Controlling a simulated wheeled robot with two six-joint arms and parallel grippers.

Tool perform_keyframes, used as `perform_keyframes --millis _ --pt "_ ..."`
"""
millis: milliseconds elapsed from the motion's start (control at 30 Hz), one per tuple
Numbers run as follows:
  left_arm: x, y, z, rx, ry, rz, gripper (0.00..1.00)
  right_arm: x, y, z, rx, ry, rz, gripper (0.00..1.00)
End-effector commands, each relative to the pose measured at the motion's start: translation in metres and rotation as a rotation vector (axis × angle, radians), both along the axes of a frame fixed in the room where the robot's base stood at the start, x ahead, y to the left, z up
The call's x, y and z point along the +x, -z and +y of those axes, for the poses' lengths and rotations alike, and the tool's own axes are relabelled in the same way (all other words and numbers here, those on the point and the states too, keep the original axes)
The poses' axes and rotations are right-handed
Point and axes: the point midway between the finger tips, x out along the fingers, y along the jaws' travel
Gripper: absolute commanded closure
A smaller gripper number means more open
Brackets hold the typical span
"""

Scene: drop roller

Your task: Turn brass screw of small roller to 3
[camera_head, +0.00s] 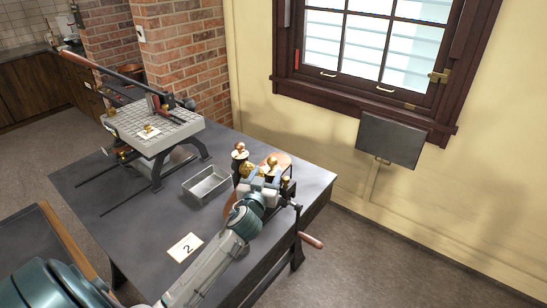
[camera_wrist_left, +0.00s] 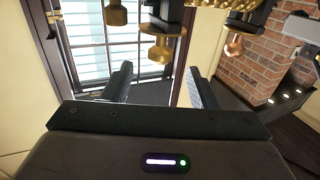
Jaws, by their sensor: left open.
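The small roller (camera_head: 288,186) stands at the right end of the dark table, partly hidden by my left gripper. Brass screw knobs (camera_head: 272,161) show at its top. In the left wrist view, a brass screw (camera_wrist_left: 160,50) shows between the fingers, in line with the gap; I cannot tell whether they touch it. My right gripper is not in view.
A card marked 2 (camera_head: 186,248) and a metal tray (camera_head: 206,184) lie on the table (camera_head: 150,225). A larger machine with a pale gridded top (camera_head: 170,134) stands at the left. The roller's wooden crank handle (camera_head: 311,240) juts past the table's right edge. A copper-coloured knob (camera_wrist_left: 233,46) is nearby.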

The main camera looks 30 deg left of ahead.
Motion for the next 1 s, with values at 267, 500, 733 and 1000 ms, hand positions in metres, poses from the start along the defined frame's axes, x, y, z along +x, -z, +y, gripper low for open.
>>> perform_keyframes --millis 267,500,733,1000 --pt "0.049 -0.004 0.016 -0.001 -0.002 0.003 0.47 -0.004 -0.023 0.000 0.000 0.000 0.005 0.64" --pt "0.076 -0.002 0.025 -0.003 -0.002 0.002 0.47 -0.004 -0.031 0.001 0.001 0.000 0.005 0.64" --pt "0.082 0.000 0.027 -0.001 -0.001 0.003 0.47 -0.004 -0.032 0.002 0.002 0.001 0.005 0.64" --pt "0.082 0.000 0.027 -0.001 -0.001 0.003 0.63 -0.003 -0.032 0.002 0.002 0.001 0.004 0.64"
